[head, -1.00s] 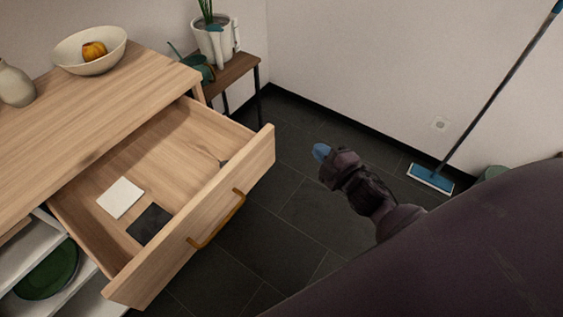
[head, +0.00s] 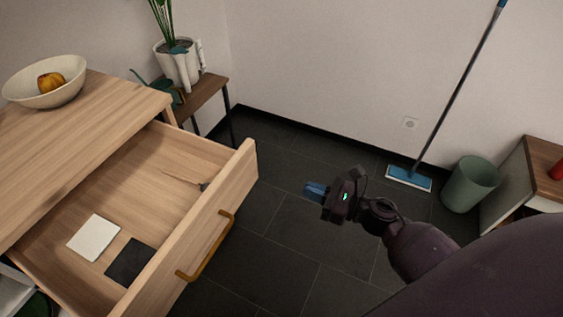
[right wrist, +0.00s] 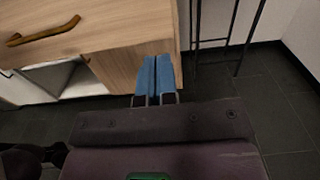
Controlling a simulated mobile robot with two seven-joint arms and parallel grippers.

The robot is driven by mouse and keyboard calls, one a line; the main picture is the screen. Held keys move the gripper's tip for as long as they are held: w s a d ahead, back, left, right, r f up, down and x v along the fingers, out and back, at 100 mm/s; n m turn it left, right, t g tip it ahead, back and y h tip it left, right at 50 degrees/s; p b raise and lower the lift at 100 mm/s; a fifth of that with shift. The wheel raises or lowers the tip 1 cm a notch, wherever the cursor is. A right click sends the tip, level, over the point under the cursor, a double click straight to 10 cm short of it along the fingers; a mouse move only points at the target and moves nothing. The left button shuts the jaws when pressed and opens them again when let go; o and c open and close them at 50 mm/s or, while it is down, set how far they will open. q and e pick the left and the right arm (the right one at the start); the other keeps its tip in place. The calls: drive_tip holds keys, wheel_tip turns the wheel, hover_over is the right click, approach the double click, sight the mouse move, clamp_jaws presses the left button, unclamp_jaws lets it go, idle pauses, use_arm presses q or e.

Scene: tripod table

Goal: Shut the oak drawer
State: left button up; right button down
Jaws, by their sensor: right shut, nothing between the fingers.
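The oak drawer (head: 160,215) stands pulled out of the oak cabinet (head: 75,130) on the left of the head view. Its front faces right and carries a brown handle (head: 206,248). A white card and a dark card lie inside it. My right gripper (head: 313,190) is shut and empty, to the right of the drawer front and apart from it. In the right wrist view, the blue fingers (right wrist: 155,80) are together, with a wooden front and the brown handle (right wrist: 42,32) to their left. My left gripper is out of view.
A bowl with an orange fruit (head: 45,82) stands on the cabinet top. A small side table (head: 205,95) holds a potted plant. A mop (head: 410,178) leans on the wall, near a green bin (head: 470,184). Dark floor is free between.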

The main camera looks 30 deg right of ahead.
sight(253, 168)
drive_tip(key=x, duration=1.2)
drive_tip(key=shift+w+a, duration=0.15)
drive_tip(key=shift+w, duration=0.15)
drive_tip(key=shift+w+a, duration=0.25)
drive_tip(key=shift+w, duration=0.1)
